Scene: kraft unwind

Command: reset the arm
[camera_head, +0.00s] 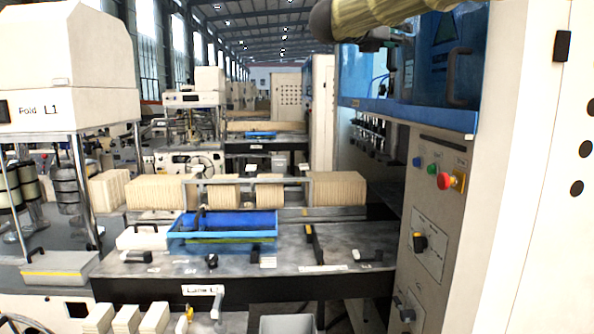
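A part of my arm in an olive-yellow sleeve, with a dark rounded end, crosses the top of the head view, right of centre. It is in front of the blue machine housing (437,75). I cannot make out my gripper or its fingers in this view. Nothing can be seen held.
A grey worktable (330,250) carries a blue tray (222,238), small dark-handled tools and rows of kraft-coloured stacks (340,190). At right stands a cream control panel with a red button (443,181). A white machine marked Fold L1 (65,75) stands at left.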

